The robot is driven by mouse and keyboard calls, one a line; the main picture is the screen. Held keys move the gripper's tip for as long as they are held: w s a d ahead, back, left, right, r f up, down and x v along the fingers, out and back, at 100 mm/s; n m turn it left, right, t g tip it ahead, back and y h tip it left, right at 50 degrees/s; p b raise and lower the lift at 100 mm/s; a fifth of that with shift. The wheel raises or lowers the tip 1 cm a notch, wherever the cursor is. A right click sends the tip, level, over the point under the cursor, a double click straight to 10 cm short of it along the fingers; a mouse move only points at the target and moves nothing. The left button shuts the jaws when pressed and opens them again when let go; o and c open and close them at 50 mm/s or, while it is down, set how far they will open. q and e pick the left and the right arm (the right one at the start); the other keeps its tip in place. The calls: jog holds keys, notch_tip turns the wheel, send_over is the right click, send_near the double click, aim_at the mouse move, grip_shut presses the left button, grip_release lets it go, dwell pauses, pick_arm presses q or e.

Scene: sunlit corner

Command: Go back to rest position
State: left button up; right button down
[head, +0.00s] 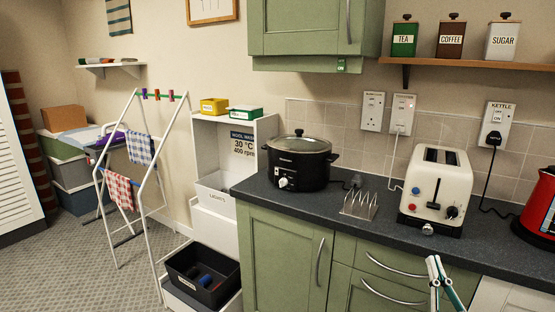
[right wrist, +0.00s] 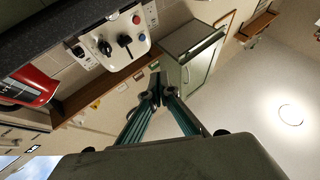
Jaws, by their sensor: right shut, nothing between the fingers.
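My right gripper (head: 434,262) shows at the lower right of the head view, in front of the green drawers (head: 375,285) and below the edge of the dark worktop (head: 395,240). Its fingers are together with nothing between them. In the right wrist view the closed fingertips (right wrist: 158,88) meet near the middle, clear of the things behind them. My left gripper is not in view.
The cream toaster (head: 437,190), toast rack (head: 360,205), black slow cooker (head: 300,162) and red kettle (head: 540,205) stand on the worktop. A white drying rack (head: 150,200) stands at the left. Carpet (head: 75,260) lies bare at the lower left.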

jog(key=s+a+f+n+g+y, duration=0.1)
jog(key=s+a+f+g, duration=0.25)
jog(key=f, duration=0.45)
jog(key=s+a+f+n+g, duration=0.1)
jog(key=s+a+f+g, duration=0.25)
jog(key=f, duration=0.55)
jog(key=s+a+f+n+g+y, duration=0.1)
jog(key=s+a+f+g, duration=0.1)
jog(key=s+a+f, duration=0.45)
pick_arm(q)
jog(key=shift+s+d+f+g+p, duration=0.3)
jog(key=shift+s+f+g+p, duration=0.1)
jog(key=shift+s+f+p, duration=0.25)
pick_arm(e)
jog(key=s+a+f+n+g, duration=0.1)
jog(key=s+a+f+g, duration=0.2)
jog(key=s+f, duration=0.7)
jog(key=shift+s+g+y, duration=0.25)
jog(key=shift+g+y, duration=0.05)
jog(key=shift+g, duration=0.5)
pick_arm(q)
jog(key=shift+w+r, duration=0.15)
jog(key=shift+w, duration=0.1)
pick_arm(e)
jog(key=shift+d, duration=0.1)
